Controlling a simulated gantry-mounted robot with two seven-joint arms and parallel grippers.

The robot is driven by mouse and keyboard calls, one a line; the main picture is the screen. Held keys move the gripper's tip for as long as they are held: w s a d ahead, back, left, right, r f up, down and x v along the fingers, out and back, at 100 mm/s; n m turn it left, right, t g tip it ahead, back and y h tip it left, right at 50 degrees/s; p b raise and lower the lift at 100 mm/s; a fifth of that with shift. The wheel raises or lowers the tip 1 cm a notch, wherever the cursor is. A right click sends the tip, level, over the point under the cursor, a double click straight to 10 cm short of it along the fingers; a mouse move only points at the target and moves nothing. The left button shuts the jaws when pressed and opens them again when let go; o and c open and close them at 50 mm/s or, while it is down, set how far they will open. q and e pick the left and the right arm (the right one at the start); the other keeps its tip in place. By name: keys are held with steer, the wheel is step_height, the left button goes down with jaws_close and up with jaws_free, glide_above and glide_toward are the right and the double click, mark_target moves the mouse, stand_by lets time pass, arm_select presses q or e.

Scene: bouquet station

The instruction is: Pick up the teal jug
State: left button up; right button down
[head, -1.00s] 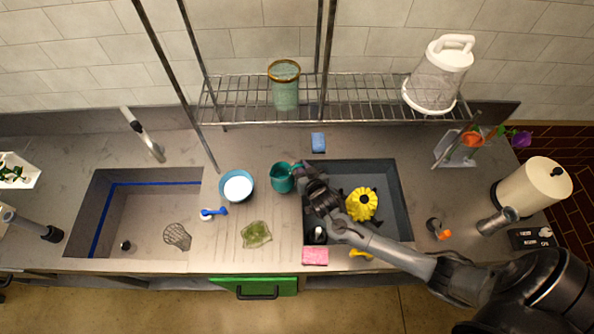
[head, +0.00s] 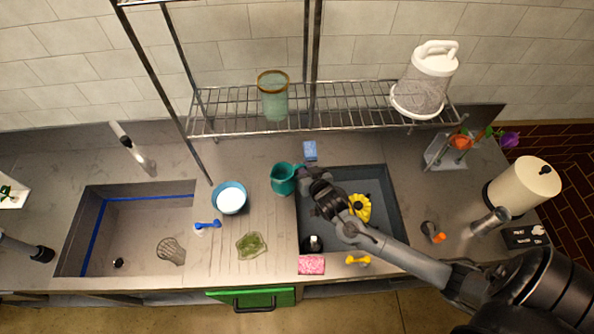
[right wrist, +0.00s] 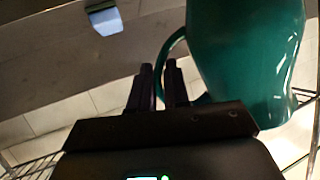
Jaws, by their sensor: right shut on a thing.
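The teal jug (head: 284,179) shows in the head view near the left rim of the dark sink, and large at the upper right of the right wrist view (right wrist: 245,55). My right gripper (head: 312,184) is just right of the jug, on its handle side. In the right wrist view its two dark fingers (right wrist: 161,82) are close together at the jug's curved handle, and the gripper is shut on it. The jug's base is not clear, so its exact height over the counter is hard to tell.
The dark sink (head: 395,245) holds a yellow fluted thing. Left of the jug stand a blue bowl (head: 229,198) and a green dish (head: 251,245). A blue sponge (head: 310,150) lies behind, a pink sponge (head: 311,264) in front. A wire shelf (head: 345,117) hangs above the counter.

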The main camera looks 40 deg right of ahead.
steer(key=s+d+r, duration=0.5)
steer(key=s+d, duration=0.1)
steer(key=shift+s+r, duration=0.15)
steer(key=shift+r, duration=0.05)
stand_by(0.5)
stand_by(0.9)
